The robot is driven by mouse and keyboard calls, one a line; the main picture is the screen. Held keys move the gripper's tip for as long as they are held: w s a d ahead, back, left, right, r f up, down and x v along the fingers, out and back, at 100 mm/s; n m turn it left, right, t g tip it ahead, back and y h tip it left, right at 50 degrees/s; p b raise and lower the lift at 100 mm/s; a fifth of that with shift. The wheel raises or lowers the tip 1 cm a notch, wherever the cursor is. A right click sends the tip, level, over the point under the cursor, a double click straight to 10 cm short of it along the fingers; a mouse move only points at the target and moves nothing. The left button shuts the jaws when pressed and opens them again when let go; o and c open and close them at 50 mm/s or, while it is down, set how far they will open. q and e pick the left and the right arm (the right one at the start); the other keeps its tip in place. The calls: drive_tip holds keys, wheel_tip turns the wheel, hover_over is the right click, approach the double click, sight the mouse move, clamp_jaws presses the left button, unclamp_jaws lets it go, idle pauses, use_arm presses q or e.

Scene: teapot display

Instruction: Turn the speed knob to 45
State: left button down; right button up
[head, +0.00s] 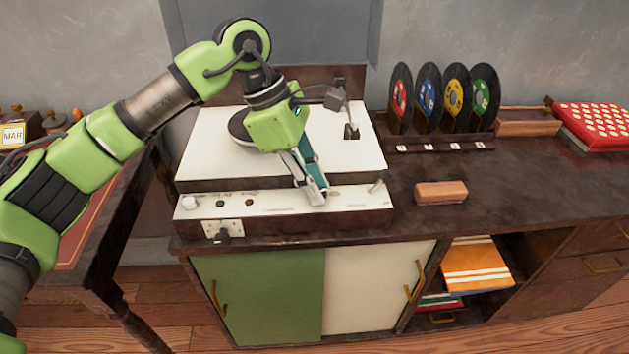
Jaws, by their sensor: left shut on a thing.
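A record player (290,206) with a white top and a white front panel stands on the dark cabinet. My left gripper (317,197) reaches down from above to the right half of that panel. Its fingers are closed at the panel on the speed knob, which they hide. The knob's pointer and the speed marks cannot be read. A white round knob (190,202) sits at the panel's left end, with two small dark controls to its right. My right gripper is not in view.
The platter (240,128) is partly hidden by my left arm. The tonearm base (352,131) stands on the right of the deck. A brown block (441,192) lies right of the player. Several records stand in a dark rack (440,142). The countertop at the right front is clear.

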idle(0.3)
use_arm(q)
drive_tip(key=c, duration=1.8)
unclamp_jaws()
drive_tip(key=shift+c, duration=0.2)
